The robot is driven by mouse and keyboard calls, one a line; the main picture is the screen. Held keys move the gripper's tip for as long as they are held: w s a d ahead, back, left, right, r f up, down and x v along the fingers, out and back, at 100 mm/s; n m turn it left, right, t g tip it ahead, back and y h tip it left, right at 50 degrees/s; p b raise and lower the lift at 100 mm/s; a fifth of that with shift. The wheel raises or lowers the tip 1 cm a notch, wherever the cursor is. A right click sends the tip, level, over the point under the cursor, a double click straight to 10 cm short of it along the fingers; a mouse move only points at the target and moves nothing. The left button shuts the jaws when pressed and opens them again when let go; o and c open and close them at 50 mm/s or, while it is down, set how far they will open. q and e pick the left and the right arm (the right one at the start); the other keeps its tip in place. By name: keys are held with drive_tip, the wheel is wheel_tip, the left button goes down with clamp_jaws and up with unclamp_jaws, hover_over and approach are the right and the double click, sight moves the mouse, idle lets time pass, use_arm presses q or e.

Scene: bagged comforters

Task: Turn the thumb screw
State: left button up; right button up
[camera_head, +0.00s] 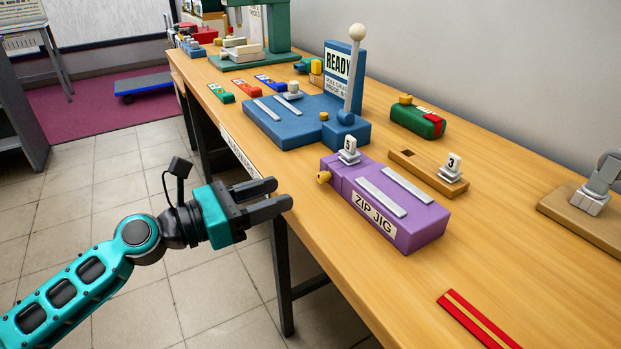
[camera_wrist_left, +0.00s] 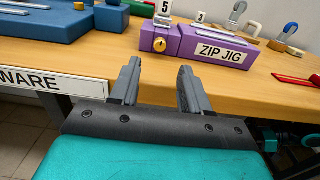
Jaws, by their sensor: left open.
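The thumb screw is a small brass-yellow knob (camera_head: 324,177) on the left end of the purple zip jig (camera_head: 413,229). In the left wrist view the brass knob (camera_wrist_left: 160,45) faces me on the purple jig (camera_wrist_left: 216,52), above and beyond the fingertips. My left gripper (camera_head: 283,194) is open and empty at the table's front edge, left of the knob and apart from it. Its two fingers (camera_wrist_left: 158,80) also show in the left wrist view, spread and pointing toward the jig. My right gripper is not in view.
A blue fixture (camera_head: 277,124) with an upright lever and a READY sign stands behind the jig. A wooden block (camera_head: 413,169) with a tag marked 3 and a green-and-red box (camera_head: 418,120) lie to the right. A red strip (camera_head: 474,318) lies in front. The wooden tabletop (camera_head: 330,245) is clear before the jig.

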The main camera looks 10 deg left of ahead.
sight(319, 179)
use_arm(q)
drive_tip(key=x, duration=0.7)
drive_tip(key=shift+w+d, duration=0.25)
drive_tip(key=shift+d, duration=0.05)
drive_tip(key=shift+c, duration=0.2)
clamp_jaws()
